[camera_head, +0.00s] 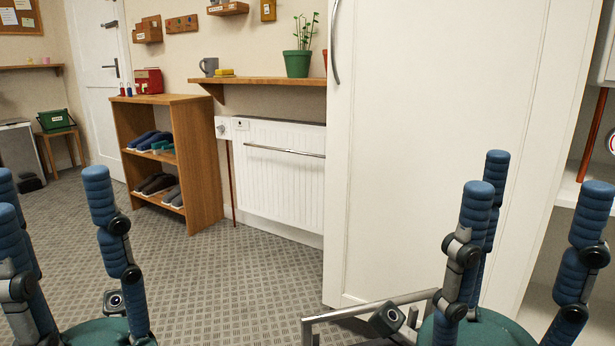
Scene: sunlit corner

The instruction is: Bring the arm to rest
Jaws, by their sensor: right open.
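My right gripper (538,195) is at the lower right, its blue padded fingers pointing up and spread apart, with nothing between them. It shows in front of the tall white door panel (430,140). I cannot tell how far it is from the panel. My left gripper (50,195) is at the lower left, partly cut off by the picture's edge. Its blue fingers also point up, wide apart and empty, over the grey patterned floor (230,290).
A wooden shoe rack (206,160) and a white radiator (280,165) stand along the wall. A wooden shelf (270,81) above holds a potted plant (298,62). A grey metal rail (350,312) shows low beside my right gripper. Floor between the grippers is clear.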

